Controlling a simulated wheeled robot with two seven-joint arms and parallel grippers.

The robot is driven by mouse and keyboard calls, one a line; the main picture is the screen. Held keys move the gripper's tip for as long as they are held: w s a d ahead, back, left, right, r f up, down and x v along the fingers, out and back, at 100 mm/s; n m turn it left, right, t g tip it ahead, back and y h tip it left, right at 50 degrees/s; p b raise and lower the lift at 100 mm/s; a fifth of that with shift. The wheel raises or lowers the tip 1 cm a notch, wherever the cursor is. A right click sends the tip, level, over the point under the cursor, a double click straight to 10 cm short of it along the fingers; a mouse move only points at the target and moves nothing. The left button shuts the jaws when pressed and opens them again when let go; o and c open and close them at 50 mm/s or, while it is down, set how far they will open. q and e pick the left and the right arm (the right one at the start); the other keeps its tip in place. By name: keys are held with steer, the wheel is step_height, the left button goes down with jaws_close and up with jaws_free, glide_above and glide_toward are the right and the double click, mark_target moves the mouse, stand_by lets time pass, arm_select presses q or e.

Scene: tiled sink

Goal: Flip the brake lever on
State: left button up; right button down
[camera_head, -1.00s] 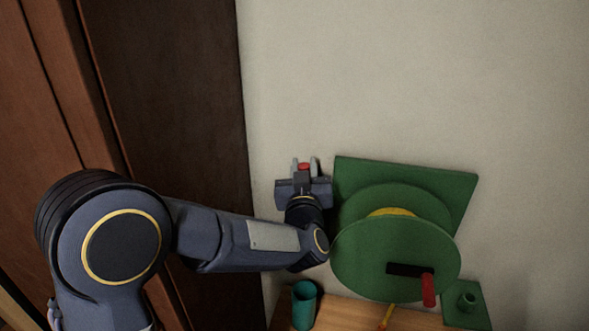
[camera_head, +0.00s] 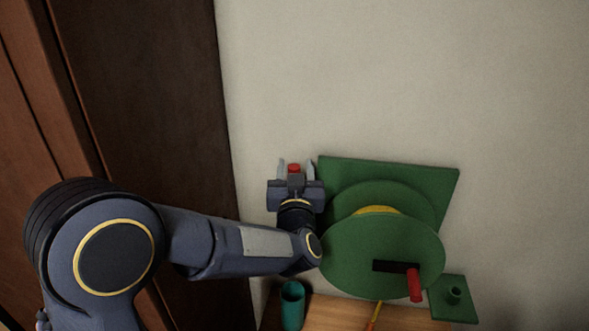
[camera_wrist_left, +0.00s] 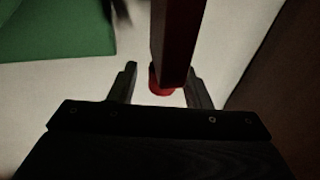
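The brake lever (camera_wrist_left: 178,45) is a dark red bar with a brighter red round end. In the head view its red tip (camera_head: 294,168) shows left of the green winch panel (camera_head: 420,185). My left gripper (camera_head: 295,171) points up the wall beside the panel, with a finger on each side of the red tip. In the left wrist view my left gripper (camera_wrist_left: 163,88) is open, with the lever's red end between the fingers and gaps on both sides. The lever's base is hidden in the head view. My right gripper is not in view.
A green drum (camera_head: 375,250) with a red crank handle (camera_head: 415,285) stands close right of my left wrist. A teal cup (camera_head: 292,305) and a yellow-and-red stick (camera_head: 374,318) are on the wooden surface (camera_head: 340,315). A dark wooden door (camera_head: 150,110) is at left.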

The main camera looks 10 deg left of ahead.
arm_select(q)
steer(key=b+v, duration=0.2)
steer(key=v, duration=0.6)
steer(key=shift+w+a, duration=0.1)
stand_by(0.3)
